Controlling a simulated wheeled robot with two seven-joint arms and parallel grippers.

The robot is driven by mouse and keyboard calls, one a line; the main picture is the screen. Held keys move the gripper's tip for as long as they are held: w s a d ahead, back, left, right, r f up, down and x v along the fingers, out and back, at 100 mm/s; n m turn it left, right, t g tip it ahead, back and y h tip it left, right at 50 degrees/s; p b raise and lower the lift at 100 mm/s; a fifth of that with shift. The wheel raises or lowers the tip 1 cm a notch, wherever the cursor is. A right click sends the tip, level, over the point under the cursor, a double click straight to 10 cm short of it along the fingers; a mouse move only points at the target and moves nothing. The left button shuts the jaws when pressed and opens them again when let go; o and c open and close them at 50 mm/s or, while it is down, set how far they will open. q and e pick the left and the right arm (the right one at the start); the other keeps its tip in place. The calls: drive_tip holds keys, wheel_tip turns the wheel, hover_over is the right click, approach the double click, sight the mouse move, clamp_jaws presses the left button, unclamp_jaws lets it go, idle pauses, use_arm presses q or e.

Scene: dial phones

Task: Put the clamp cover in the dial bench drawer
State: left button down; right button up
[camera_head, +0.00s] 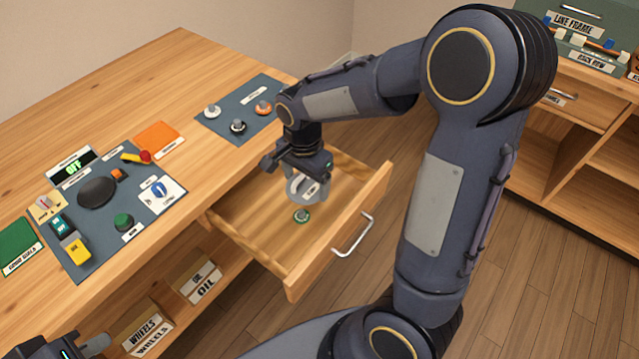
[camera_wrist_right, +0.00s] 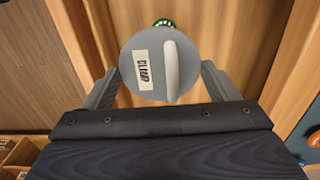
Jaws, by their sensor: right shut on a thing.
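The clamp cover is a round grey disc with a "CLAMP" label and a raised bar. It shows in the right wrist view (camera_wrist_right: 158,62) and in the head view (camera_head: 302,187). My right gripper (camera_head: 308,186) is shut on it, with one finger on either side, and holds it over the open dial bench drawer (camera_head: 265,247). A green round part (camera_head: 302,215) lies on the drawer floor, and its edge shows past the cover in the wrist view (camera_wrist_right: 164,22). My left gripper (camera_head: 95,345) is at the bottom left corner, partly cut off by the frame.
The bench top holds a dark mat (camera_head: 115,200) with a black dome, buttons and labels, and a second mat (camera_head: 240,108) with several knobs. The drawer front has a metal handle (camera_head: 353,235). Boxes labelled "WHEELS" (camera_head: 143,325) and "OIL" (camera_head: 203,282) stand below.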

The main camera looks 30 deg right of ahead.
drive_tip(key=w+d+f, duration=0.1)
drive_tip(key=d+f, duration=0.1)
drive_tip(key=w+d+f, duration=0.3)
drive_tip(key=d+f, duration=0.1)
drive_tip(key=shift+w+f+b, duration=0.2)
drive_tip(key=shift+f+b, duration=0.15)
drive_tip(key=shift+w+d+f, duration=0.1)
drive_tip(key=shift+d+f, duration=0.05)
drive_tip(key=shift+f, duration=0.75)
drive_tip(key=shift+d+f, duration=0.1)
drive_tip(key=shift+f, duration=0.8)
drive_tip(key=shift+f, duration=0.1)
